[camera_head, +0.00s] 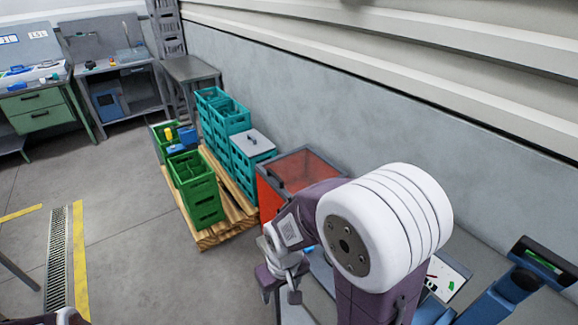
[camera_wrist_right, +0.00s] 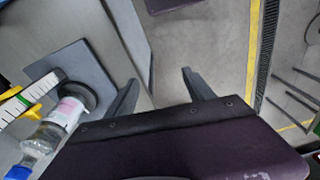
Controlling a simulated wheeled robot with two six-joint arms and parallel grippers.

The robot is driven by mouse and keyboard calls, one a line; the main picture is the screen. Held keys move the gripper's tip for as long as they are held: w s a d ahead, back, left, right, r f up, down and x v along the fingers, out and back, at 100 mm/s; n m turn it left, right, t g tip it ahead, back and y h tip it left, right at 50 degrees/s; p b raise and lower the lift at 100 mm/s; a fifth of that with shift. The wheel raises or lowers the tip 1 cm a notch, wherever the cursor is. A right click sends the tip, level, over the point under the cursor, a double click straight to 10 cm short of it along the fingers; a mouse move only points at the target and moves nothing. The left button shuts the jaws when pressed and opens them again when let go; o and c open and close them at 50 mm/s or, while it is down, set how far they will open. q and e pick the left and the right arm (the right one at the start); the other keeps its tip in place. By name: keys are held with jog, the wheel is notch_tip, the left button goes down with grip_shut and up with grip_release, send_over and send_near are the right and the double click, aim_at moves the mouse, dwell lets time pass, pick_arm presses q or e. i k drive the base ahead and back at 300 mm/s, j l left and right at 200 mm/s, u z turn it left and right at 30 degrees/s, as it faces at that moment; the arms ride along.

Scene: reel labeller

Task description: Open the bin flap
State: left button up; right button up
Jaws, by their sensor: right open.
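A red-orange bin (camera_head: 268,198) with a dark rim stands against the wall, right of the teal crates in the head view. Its top shows a reddish panel (camera_head: 312,168); I cannot tell whether this is the flap or the inside. My right arm covers its front right part. My right gripper (camera_head: 284,275) hangs in front of and below the bin, apart from it. In the right wrist view the gripper (camera_wrist_right: 160,88) is open, its two fingers spread with nothing between them. My left gripper does not show.
Teal crates, one with a grey lid (camera_head: 253,142), and green crates (camera_head: 194,183) stand on a wooden pallet (camera_head: 226,231) left of the bin. In the wrist view a labelled bottle (camera_wrist_right: 62,118) lies left of the gripper. Floor at left is mostly clear.

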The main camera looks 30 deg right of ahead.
aim_at(277, 182)
jog(key=i+j+z, duration=0.1)
jog(key=j, duration=0.25)
jog(key=i+j+z, duration=0.3)
jog(key=i+j, duration=0.25)
jog(key=i+j+z, duration=0.3)
jog(key=i+j, duration=0.25)
jog(key=i+z, duration=0.45)
jog(key=i, duration=0.75)
